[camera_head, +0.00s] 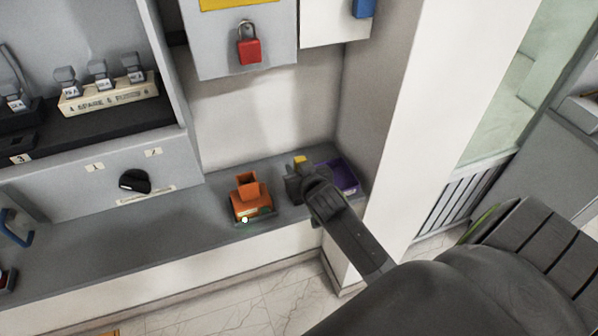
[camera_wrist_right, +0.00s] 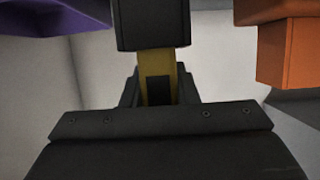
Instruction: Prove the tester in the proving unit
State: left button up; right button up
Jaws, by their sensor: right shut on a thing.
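The orange proving unit (camera_head: 251,205) stands on the grey shelf, with a raised orange block at its back and a bright white spot on its front. It also shows in the right wrist view (camera_wrist_right: 287,52) at the upper right. My right gripper (camera_head: 296,181) is just right of the unit, above the shelf and apart from it. It is shut on the yellow tester, whose top (camera_head: 300,160) shows behind the fingers. In the right wrist view the yellow tester (camera_wrist_right: 157,66) is between the jaws, partly hidden by dark parts. My left gripper is out of view.
A purple tray (camera_head: 348,177) sits right of my gripper, by the white pillar (camera_head: 405,110). A red padlock (camera_head: 249,50) hangs above. A black rotary knob (camera_head: 135,181) and a cream fuse rack (camera_head: 108,97) are to the left.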

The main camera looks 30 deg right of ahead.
notch_tip(320, 180, up, 18)
jog(key=p, duration=0.9)
jog(key=shift+r, duration=0.2)
